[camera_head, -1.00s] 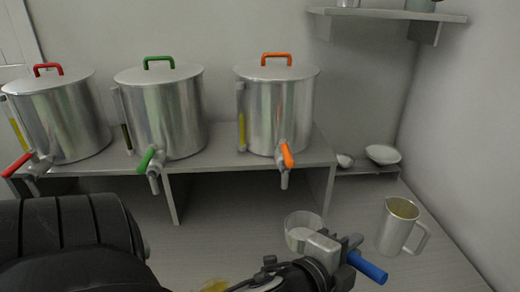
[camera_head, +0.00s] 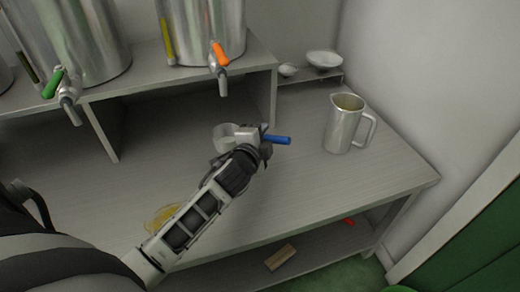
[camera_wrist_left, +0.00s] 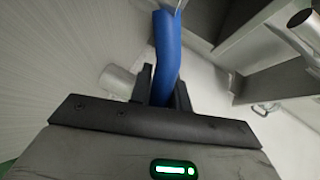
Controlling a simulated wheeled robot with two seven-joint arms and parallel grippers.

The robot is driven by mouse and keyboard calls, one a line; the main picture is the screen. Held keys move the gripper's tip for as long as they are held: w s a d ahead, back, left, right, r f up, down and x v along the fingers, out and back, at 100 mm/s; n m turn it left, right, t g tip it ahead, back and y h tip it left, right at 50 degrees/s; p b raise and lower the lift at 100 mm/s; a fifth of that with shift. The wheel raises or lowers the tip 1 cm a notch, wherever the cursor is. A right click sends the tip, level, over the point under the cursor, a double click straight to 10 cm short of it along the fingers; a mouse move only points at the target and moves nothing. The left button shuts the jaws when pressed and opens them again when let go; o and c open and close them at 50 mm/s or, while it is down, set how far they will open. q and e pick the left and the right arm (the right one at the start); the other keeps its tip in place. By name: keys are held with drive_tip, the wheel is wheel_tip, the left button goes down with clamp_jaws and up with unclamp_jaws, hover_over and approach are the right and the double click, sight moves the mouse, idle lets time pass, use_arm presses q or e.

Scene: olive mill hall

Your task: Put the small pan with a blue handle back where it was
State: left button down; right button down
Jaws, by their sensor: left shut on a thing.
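The small pan's blue handle (camera_head: 279,140) points right from my left gripper (camera_head: 263,139) in the head view. The jaws are shut on the handle. In the left wrist view the blue handle (camera_wrist_left: 167,50) stands between the two dark fingers and runs to the top edge. My right gripper is not in view.
A metal jug (camera_head: 342,128) stands right of the handle. Steel drums with green (camera_head: 55,84) and orange (camera_head: 220,55) taps stand on a raised shelf behind. Small white bowls (camera_head: 324,60) sit at the back. A yellow patch (camera_head: 163,216) lies on the worktop (camera_head: 300,180) near my arm.

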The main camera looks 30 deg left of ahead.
use_arm(q)
drive_tip(key=w+f, duration=0.1)
drive_tip(key=w+a+f+b, duration=0.1)
drive_tip(key=f, duration=0.1)
drive_tip(key=w+a+f, duration=0.1)
drive_tip(key=f, duration=0.1)
wheel_tip(320, 180, down, 2)
drive_tip(key=shift+w+f+b, duration=0.1)
drive_tip(key=shift+f+b, duration=0.15)
drive_tip(key=shift+b, duration=0.5)
drive_tip(key=shift+f, duration=0.35)
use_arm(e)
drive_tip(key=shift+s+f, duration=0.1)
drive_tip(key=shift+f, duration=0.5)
use_arm(q)
drive_tip(key=shift+f, duration=0.1)
drive_tip(key=c, duration=1.3)
unclamp_jaws()
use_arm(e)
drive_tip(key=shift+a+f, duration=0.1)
